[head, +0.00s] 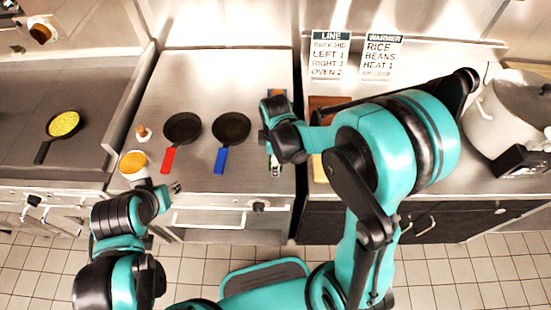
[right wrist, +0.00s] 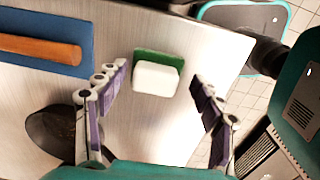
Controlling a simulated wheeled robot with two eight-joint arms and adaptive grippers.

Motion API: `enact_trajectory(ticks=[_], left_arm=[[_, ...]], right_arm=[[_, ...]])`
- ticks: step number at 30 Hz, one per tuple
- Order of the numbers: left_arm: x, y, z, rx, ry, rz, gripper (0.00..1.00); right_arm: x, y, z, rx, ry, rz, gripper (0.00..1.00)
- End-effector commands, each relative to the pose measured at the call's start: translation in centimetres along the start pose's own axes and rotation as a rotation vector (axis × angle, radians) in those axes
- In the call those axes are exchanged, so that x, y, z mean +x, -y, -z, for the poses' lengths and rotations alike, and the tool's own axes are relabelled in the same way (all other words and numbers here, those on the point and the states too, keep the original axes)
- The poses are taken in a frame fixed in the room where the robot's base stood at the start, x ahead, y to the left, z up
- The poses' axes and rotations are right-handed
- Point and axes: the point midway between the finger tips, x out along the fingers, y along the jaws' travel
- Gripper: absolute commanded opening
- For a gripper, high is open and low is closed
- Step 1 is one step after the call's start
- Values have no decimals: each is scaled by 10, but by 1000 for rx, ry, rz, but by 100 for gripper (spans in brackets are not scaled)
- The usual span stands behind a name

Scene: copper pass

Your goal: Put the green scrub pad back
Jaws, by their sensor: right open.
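The green scrub pad (right wrist: 160,57), with a white block on it, lies on the steel counter in the right wrist view. My right gripper (right wrist: 158,74) is open, with one finger on each side of the pad and visible gaps between. In the head view my right gripper (head: 275,168) is over the counter's right part, where the arm and fingers mostly hide the pad. My left gripper (head: 175,188) is at the counter's front edge near the orange-filled bowl; its opening is too small to judge.
A blue mat (right wrist: 14,44) bears a wooden rod (right wrist: 45,48). A red-handled pan (head: 183,128) and a blue-handled pan (head: 231,128) sit left of my right gripper. A bowl of orange food (head: 133,165) is at the front left. A large pot (head: 505,110) stands far right.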

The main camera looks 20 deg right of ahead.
Motion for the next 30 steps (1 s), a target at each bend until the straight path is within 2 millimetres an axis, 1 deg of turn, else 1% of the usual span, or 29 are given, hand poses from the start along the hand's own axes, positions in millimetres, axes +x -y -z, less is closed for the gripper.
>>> enact_trajectory(ticks=[2, 5, 8, 15, 18, 21, 24, 27, 29, 30], left_arm=[[-2, 0, 1, 0, 0, 0, 40], [-6, 0, 4, 0, 0, 0, 40], [-11, 0, 8, 0, 0, 0, 40], [-24, 0, 17, 0, 0, 0, 40], [-28, 0, 20, 0, 0, 0, 40], [-30, 0, 22, 0, 0, 0, 40], [-31, 0, 22, 0, 0, 0, 40], [-32, 0, 22, 0, 0, 0, 40], [-31, 0, 22, 0, 0, 0, 40], [-31, 0, 22, 0, 0, 0, 40]], right_arm=[[-2, 0, 0, 0, 0, 0, 68], [-11, 0, 0, 0, 0, 0, 68], [-29, 0, 0, 0, 0, 0, 68], [-84, 0, 0, 0, 0, 0, 68], [-102, 0, 0, 0, 0, 0, 68], [-114, 0, 0, 0, 0, 0, 68], [-122, 0, 0, 5, -1, -2, 68], [-131, 4, -5, 62, -12, -25, 68], [-138, 9, -11, 138, -29, -55, 68], [-145, 13, -15, 207, -45, -81, 68]])
